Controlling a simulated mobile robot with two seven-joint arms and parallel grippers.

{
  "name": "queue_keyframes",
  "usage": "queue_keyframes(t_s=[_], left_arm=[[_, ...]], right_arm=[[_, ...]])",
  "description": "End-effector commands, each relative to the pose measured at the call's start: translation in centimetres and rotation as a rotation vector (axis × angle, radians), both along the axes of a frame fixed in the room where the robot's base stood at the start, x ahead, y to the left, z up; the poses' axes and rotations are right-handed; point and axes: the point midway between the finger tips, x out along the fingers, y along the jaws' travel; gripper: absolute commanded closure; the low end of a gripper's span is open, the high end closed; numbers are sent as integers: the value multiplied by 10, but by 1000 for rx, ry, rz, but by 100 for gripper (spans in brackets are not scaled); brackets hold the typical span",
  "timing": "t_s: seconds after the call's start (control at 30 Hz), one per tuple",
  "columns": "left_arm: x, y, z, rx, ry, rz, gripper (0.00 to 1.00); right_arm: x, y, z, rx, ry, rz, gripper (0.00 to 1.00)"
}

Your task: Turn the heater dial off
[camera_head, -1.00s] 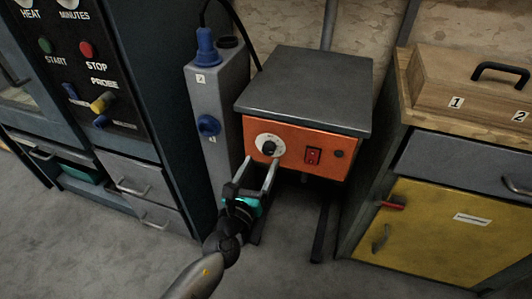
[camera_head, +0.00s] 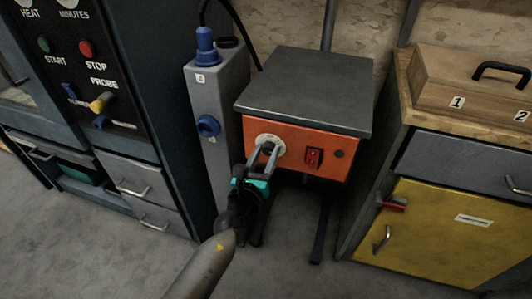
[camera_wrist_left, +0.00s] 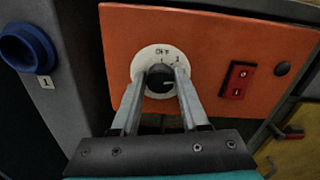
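The heater is an orange-fronted box (camera_head: 330,158) with a dark flat top. Its black dial knob (camera_wrist_left: 160,80) sits on a white disc (camera_wrist_left: 152,54) marked OFF and with numbers. In the head view the knob is mostly hidden by the fingers. My left gripper (camera_head: 264,152) is at the dial, its two fingers on either side of the knob. In the left wrist view the fingers (camera_wrist_left: 162,78) close in on the knob's left and right sides. The knob's exact pointing is unclear. My right gripper is not in view.
A red switch (camera_head: 313,158) is right of the dial. A grey post (camera_head: 222,110) with blue sockets and a plug stands close left. A dark control cabinet (camera_head: 130,60) is further left. A yellow-doored cabinet (camera_head: 430,230) stands right, with a wooden box (camera_head: 460,90) on top.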

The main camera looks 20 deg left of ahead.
Motion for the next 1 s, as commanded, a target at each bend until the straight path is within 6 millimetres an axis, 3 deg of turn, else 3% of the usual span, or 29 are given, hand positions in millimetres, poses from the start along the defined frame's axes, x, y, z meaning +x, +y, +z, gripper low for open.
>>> queue_keyframes(t_s=[0.03, 0.37, 0.73, 1.0], left_arm=[[0, 0, 0, 0, 0, 0, 62], [0, 0, 0, 1, 0, 0, 99], [0, 1, 0, -18, 1, 1, 100], [0, 1, -1, -147, 6, 0, 100]], right_arm=[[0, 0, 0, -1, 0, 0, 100], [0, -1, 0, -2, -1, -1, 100], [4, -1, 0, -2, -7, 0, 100], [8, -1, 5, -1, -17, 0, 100]])
